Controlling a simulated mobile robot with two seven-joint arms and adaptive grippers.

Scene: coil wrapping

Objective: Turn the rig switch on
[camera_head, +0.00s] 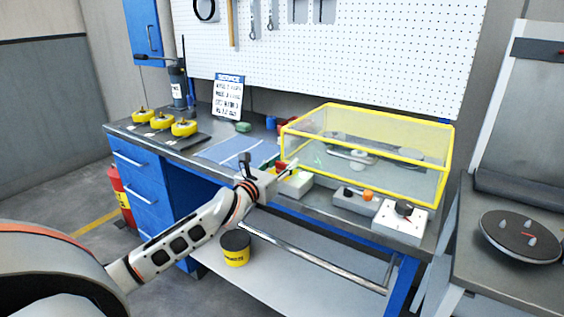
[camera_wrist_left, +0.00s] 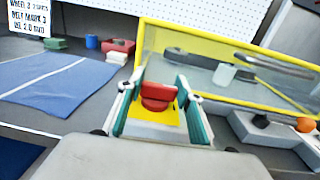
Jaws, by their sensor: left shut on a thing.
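The rig switch is a red knob (camera_wrist_left: 157,97) on a yellow plate on a pale box (camera_head: 296,183), at the bench's front edge by the left end of the yellow-framed clear guard (camera_head: 447,160). My left gripper (camera_head: 284,170) reaches over the box from the left and is shut on the red knob. In the left wrist view the knob sits between the two green-lined fingers, its broad face toward the camera. In the head view the gripper partly hides it. My right gripper is not in view.
Right of the switch are a grey box with a black knob and orange button (camera_head: 369,197) and a white dial box (camera_head: 390,222). A blue mat (camera_head: 228,150) lies left of the gripper. Yellow-topped items (camera_head: 184,128) stand at the bench's left. A round plate (camera_head: 520,238) is far right.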

